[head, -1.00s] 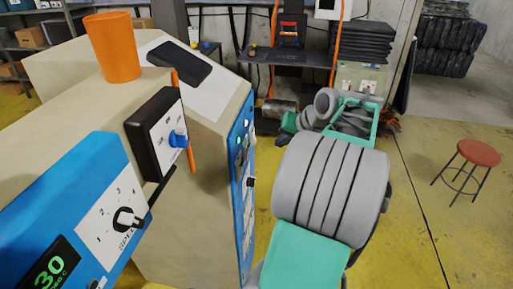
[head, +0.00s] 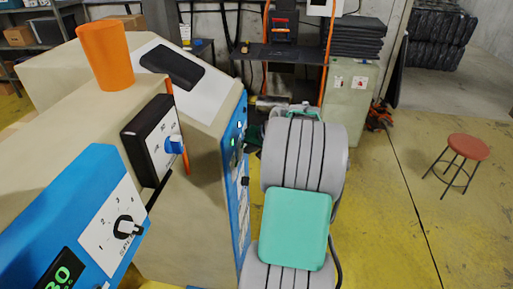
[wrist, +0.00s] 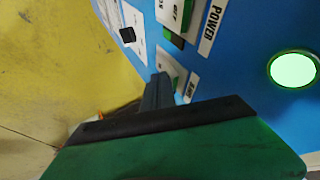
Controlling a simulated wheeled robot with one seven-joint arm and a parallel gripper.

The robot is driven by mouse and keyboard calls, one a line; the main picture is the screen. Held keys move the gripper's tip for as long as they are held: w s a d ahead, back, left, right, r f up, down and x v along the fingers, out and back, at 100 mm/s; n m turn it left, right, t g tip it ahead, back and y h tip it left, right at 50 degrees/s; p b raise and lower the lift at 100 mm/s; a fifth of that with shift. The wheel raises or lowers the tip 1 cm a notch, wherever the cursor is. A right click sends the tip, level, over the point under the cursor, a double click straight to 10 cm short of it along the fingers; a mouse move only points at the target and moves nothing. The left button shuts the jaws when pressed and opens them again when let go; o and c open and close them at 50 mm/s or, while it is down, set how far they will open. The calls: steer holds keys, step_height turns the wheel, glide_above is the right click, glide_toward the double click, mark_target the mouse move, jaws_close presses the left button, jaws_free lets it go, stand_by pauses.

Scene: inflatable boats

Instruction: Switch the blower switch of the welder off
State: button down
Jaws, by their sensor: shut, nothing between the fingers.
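The welder is a beige cabinet (head: 195,185) with a narrow blue control panel (head: 233,140), seen edge-on in the head view. The wrist view shows this blue panel (wrist: 235,70) close up. It has a switch plate marked POWER (wrist: 212,28), a lit green round lamp (wrist: 293,69) and a black knob (wrist: 127,35). A second switch plate (wrist: 168,64) sits below the POWER one; its label is partly hidden and its lever position cannot be told. My gripper (wrist: 158,88) is shut and empty, its dark fingertips overlapping this second plate. Contact cannot be told. My arm hides the gripper in the head view.
A blue unit (head: 95,215) with a numbered dial stands at the near left. A black box with a blue knob (head: 173,145) and an orange cup (head: 104,55) are beside it. A red stool (head: 469,148) stands right on open yellow floor.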

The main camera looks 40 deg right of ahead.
steer(key=shift+w+a+r, duration=0.15)
steer(key=shift+w+a, duration=0.05)
stand_by(0.3)
steer(key=shift+r, duration=0.1)
steer(key=shift+r+p, duration=0.4)
steer(key=shift+r, duration=0.3)
steer(key=d+b+v, duration=0.1)
steer(key=v, duration=1.1)
